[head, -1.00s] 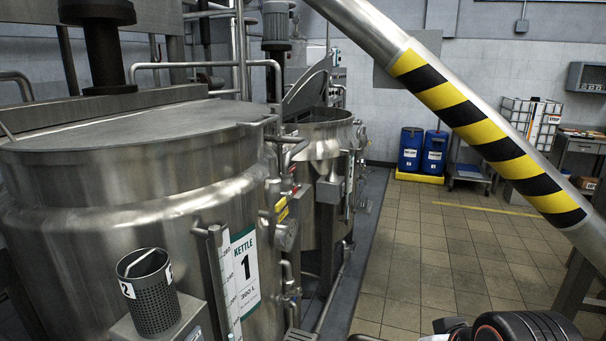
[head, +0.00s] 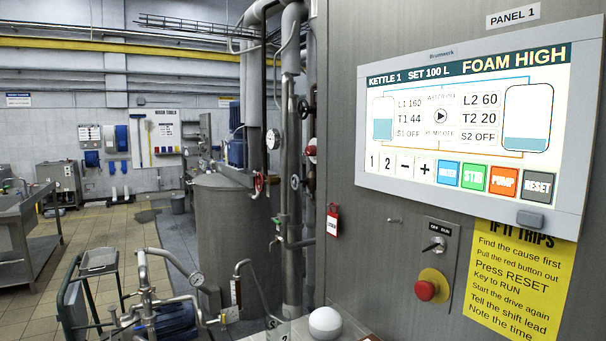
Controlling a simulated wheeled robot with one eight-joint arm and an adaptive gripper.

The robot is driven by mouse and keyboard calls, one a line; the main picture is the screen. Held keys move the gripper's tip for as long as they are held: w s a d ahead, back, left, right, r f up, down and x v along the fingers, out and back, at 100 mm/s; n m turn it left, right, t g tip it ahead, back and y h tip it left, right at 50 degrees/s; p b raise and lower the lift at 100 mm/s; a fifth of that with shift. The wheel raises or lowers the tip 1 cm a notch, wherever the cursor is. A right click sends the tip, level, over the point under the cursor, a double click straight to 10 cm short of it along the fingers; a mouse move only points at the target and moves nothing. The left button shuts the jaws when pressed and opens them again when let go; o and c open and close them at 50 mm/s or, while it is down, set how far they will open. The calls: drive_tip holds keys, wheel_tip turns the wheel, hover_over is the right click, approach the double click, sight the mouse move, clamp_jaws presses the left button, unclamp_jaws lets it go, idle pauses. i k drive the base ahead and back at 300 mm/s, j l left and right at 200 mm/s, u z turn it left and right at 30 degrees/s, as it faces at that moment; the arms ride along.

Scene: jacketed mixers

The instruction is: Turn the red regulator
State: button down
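No part is labelled as a regulator in the head view. A small red handwheel (head: 259,184) sits on the pipework beside a grey tank, left of the panel wall. A second red fitting (head: 311,151) is higher on the vertical pipes, near dark round handwheels, partly cut off by the panel's edge. Both are small, and I cannot tell their setting. A red mushroom button (head: 426,290) on a yellow disc sits under a key switch on the panel. My gripper is not in view.
The panel screen (head: 465,120) reads FOAM HIGH. A white dome (head: 325,322) is at the bottom. Pump pipework (head: 150,305) stands at the lower left. Tiled floor (head: 110,220) is clear further back.

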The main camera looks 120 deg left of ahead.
sight(311, 150)
drive_tip(key=u, duration=3.6)
drive_tip(key=i+j+u, duration=0.35)
drive_tip(key=i+u, duration=0.4)
drive_tip(key=i+j+z, duration=0.1)
drive_tip(key=i, duration=0.4)
drive_tip(key=i+j+z, duration=0.15)
drive_tip(key=i, duration=0.3)
